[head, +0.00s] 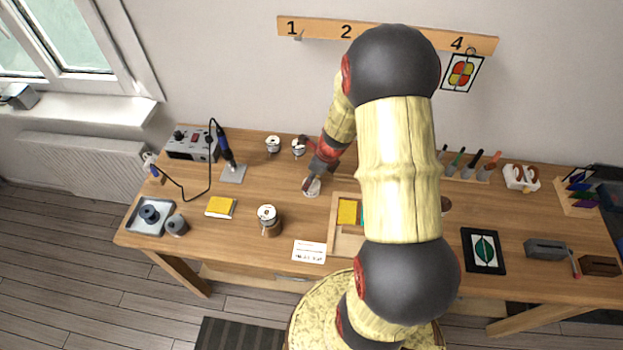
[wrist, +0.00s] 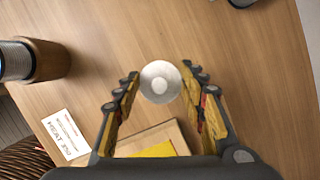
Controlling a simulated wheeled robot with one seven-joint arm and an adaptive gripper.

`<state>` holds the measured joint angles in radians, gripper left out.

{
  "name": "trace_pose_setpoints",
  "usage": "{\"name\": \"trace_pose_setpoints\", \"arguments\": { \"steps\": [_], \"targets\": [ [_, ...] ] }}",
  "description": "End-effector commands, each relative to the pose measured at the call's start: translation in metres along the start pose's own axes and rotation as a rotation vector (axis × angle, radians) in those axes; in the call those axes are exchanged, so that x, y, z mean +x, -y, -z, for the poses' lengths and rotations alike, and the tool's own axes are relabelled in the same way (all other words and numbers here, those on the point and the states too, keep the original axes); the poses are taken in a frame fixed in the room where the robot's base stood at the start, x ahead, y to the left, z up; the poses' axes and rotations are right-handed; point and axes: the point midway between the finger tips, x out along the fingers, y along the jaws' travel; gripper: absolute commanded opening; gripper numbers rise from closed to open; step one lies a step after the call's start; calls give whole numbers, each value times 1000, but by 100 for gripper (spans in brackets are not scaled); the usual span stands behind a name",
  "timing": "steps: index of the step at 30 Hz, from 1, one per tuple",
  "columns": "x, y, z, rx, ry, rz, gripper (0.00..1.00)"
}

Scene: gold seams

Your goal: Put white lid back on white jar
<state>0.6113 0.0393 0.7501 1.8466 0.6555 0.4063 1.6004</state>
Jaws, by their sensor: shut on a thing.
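A round white lid (wrist: 146,85) with a paler round centre shows between my fingertips in the wrist view. My gripper (wrist: 160,75) is closed around it, one finger on each side. In the head view my gripper (head: 314,179) is low over the middle of the table, with a white round thing (head: 312,188) at its tips. The lid covers what is beneath it, so I cannot tell whether the white jar is under it.
A brown jar with a metal top (head: 268,222) stands front left of my gripper. A wooden tray (head: 333,240) with a yellow block lies close in front, beside a white printed card (head: 309,251). Two small pots (head: 273,146) (head: 298,149) stand behind.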

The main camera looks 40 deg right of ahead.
Motion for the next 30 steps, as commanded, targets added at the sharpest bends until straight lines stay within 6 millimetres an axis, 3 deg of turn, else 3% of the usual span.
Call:
{"name": "trace_pose_setpoints", "arguments": {
  "steps": [11,12,22,30],
  "targets": [
    [2,0,1,0,0,-1,24],
    [2,0,1,0,0,-1,43],
    [2,0,1,0,0,-1,62],
    [2,0,1,0,0,0,65]
  ]
}}
